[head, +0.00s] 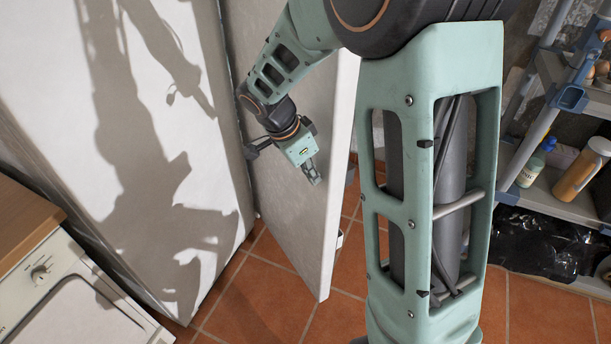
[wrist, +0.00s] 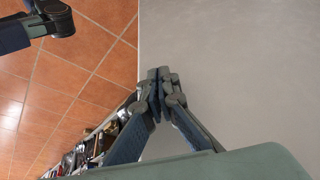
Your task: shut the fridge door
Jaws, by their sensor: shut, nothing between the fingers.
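The pale fridge (head: 130,130) stands at the left of the head view; a wide plain side of it shows, marked by my arm's shadow. Its door (head: 290,240) stands open, swung out from the fridge, with its free edge toward the right. My gripper (head: 314,176) is in front of the door's plain face, near the free edge. In the wrist view, my gripper (wrist: 160,78) is shut and empty, its tips beside the door's edge against the grey door face (wrist: 235,75). I cannot tell whether the tips touch it. The fridge's inside is hidden behind the door.
A shelf rack (head: 555,200) with bottles stands at the right, a black plastic bag (head: 540,245) at its foot. A white appliance (head: 70,300) with a wooden top is at the lower left. Bare tiled floor (head: 260,300) shows below the door.

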